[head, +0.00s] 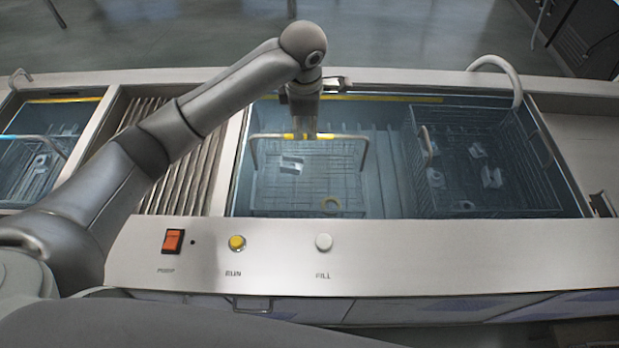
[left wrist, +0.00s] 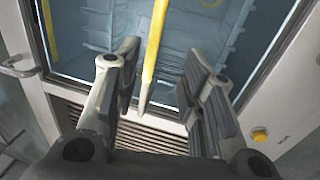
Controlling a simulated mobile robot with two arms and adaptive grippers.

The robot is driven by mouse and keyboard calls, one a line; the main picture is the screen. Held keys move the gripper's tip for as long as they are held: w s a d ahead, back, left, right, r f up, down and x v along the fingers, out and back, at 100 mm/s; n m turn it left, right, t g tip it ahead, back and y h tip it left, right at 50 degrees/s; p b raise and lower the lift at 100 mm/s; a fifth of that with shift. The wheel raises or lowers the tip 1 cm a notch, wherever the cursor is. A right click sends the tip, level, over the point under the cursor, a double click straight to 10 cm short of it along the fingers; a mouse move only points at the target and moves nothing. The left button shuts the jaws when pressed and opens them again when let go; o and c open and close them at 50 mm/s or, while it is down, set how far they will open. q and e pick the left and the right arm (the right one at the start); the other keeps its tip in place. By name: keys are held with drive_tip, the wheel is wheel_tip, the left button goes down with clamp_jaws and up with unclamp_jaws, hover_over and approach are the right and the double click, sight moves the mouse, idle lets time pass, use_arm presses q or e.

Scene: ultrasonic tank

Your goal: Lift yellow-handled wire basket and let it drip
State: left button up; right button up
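The yellow-handled wire basket (head: 342,180) sits low in the middle tank, with a pale metal part and a ring-shaped part inside. Its yellow handle (head: 345,137) stands up across the basket; the handle also shows in the left wrist view (left wrist: 154,45). My left gripper (head: 305,130) points down at the handle's middle and hides part of it. In the left wrist view my left gripper (left wrist: 162,65) has its fingers apart, with the handle between them and gaps on both sides. My right gripper is in neither view.
A second wire basket (head: 480,205) with several parts stands at the right of the tank (head: 234,190). A ribbed drain area (head: 185,190) lies left, then a smaller tank (head: 62,105). A curved pipe (head: 513,75) rises behind. The front panel has a red switch (head: 172,240) and buttons.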

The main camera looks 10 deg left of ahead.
sight(305, 135)
use_arm(q)
drive_tip(key=shift+w+a+f+p, duration=0.1)
drive_tip(key=shift+w+f+p, duration=0.25)
drive_tip(key=shift+f, duration=0.9)
drive_tip(key=shift+w+a+f+p, duration=0.15)
drive_tip(key=shift+w+f, duration=0.3)
drive_tip(key=shift+f, duration=0.8)
drive_tip(key=shift+w+a+f+p, duration=0.1)
drive_tip(key=shift+w+f+p, duration=0.25)
drive_tip(key=shift+f, duration=0.9)
clamp_jaws()
drive_tip(key=shift+w+r, duration=0.1)
drive_tip(key=shift+r, duration=0.05)
